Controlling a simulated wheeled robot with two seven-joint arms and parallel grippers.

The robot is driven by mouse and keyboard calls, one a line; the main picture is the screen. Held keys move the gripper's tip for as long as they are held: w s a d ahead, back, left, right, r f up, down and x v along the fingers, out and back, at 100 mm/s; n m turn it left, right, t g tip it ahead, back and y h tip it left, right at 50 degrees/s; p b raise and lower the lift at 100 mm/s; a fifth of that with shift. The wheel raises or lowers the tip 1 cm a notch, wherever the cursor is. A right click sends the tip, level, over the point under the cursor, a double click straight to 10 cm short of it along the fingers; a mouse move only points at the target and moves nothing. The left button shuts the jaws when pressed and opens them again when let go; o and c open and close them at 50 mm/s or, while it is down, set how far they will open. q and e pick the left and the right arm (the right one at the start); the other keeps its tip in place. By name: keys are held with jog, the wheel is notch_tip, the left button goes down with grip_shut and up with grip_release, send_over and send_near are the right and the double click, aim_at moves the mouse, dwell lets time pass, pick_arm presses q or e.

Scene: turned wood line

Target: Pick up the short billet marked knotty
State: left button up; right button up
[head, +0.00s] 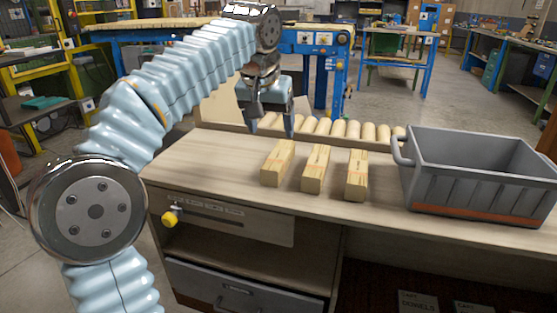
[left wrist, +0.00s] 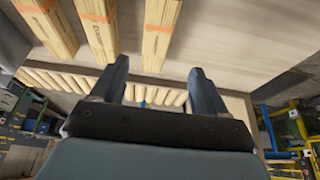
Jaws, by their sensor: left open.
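Three pale wooden billets lie side by side on the bench: a left one (head: 278,162), a middle one (head: 316,168) and a right one (head: 357,175). Each has an orange line across it and small dark print, too small to read, so I cannot tell which is marked knotty. My left gripper (head: 270,129) is open and empty, above the bench behind the left billet and apart from it. In the left wrist view, its fingers (left wrist: 157,70) point towards one billet (left wrist: 160,30), with two others (left wrist: 98,28) (left wrist: 45,25) to the left. My right gripper is not in view.
A grey crate (head: 480,180) with a handle stands on the bench (head: 220,165) to the right of the billets. A row of wooden rollers (head: 338,129) runs along the back edge. The bench left of the billets is clear.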

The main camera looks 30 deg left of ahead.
pick_arm(q)
send_over(278, 155)
jog(key=s, duration=0.2)
notch_tip(278, 155, down, 4)
jog(key=shift+w+a+f, duration=0.1)
jog(key=shift+w, duration=0.05)
jog(key=shift+d+b+x, duration=0.1)
jog(key=shift+b+x, duration=0.15)
jog(key=shift+x, duration=1.15)
jog(key=shift+d+b+x, duration=0.15)
jog(key=shift+b+x, duration=0.1)
jog(key=shift+x, duration=1.15)
jog(key=shift+d, duration=0.1)
jog(key=c, duration=1.2)
